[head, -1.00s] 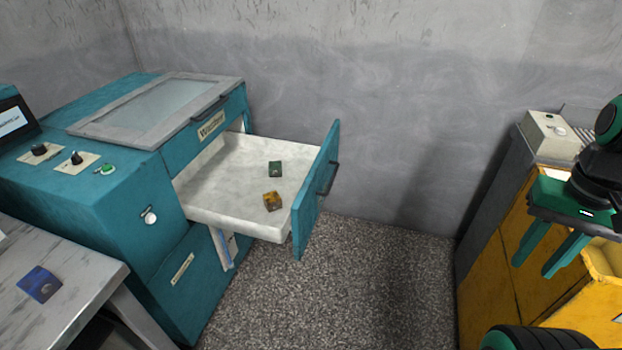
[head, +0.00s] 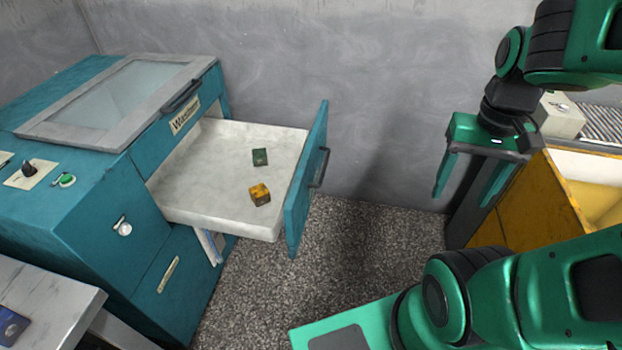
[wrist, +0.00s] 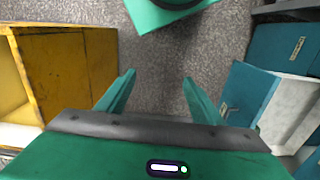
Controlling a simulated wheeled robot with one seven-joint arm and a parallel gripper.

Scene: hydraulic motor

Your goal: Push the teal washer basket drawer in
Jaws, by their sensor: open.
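The teal washer (head: 75,215) stands at the left in the head view. Its basket drawer (head: 200,210) is pulled out to the right, with a white tray and a teal front panel (head: 305,185) bearing a dark handle (head: 320,167). A green block (head: 260,157) and a yellow-orange block (head: 260,194) lie in the tray. My gripper (head: 462,195) is open and empty, to the right of the drawer front and apart from it. In the wrist view my gripper's fingers (wrist: 158,95) are spread above the floor, with part of the drawer (wrist: 288,112) at the right.
A yellow bin (head: 530,205) stands close to the right of my gripper; it also shows in the wrist view (wrist: 70,75). A grey table (head: 45,295) with a blue item (head: 10,325) is at lower left. Speckled floor (head: 345,240) is clear between washer and bin.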

